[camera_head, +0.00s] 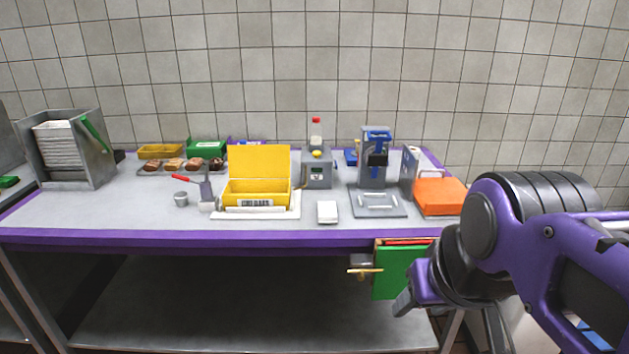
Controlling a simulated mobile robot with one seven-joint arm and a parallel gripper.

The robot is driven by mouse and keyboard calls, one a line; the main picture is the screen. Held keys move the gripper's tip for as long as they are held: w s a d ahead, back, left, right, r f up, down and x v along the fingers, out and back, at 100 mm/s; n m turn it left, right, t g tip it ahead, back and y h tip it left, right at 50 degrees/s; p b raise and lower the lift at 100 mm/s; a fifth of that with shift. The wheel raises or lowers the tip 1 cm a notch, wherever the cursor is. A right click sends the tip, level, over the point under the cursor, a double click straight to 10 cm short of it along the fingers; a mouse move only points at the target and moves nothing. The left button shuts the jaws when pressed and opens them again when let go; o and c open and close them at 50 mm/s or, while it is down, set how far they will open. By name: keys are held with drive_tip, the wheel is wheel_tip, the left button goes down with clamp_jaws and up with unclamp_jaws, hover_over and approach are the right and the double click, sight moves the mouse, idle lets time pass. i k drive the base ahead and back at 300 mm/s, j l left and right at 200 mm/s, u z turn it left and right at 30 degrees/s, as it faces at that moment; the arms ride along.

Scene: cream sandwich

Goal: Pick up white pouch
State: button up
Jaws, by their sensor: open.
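A small white rectangular packet (327,212), which looks like the white pouch, lies on the grey table top near its front edge. It sits between the yellow box and a grey plate. My gripper (404,301) is at the lower right, in front of the table and below its top, well apart from the packet. Its jaws are open, small in view and partly hidden by my purple arm. Nothing shows between them.
A yellow open-lidded box (257,193) stands left of the packet. A grey plate (378,204) with a blue-topped press (375,157) and an orange box (440,196) are to the right. A green board (398,272) hangs below the purple table edge (190,239), near my gripper.

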sight(328, 211)
drive_tip(key=i+j, duration=0.1)
drive_tip(key=j, duration=0.3)
drive_tip(key=i+j, duration=0.15)
drive_tip(key=j, duration=0.2)
drive_tip(key=i+j, duration=0.1)
drive_tip(key=j, duration=0.3)
drive_tip(key=j+z, duration=0.1)
drive_tip(key=z, duration=0.25)
drive_tip(key=j+z, duration=0.1)
drive_tip(key=z, duration=0.25)
drive_tip(key=j+z, duration=0.1)
drive_tip(key=z, duration=0.2)
drive_tip(key=i, duration=0.05)
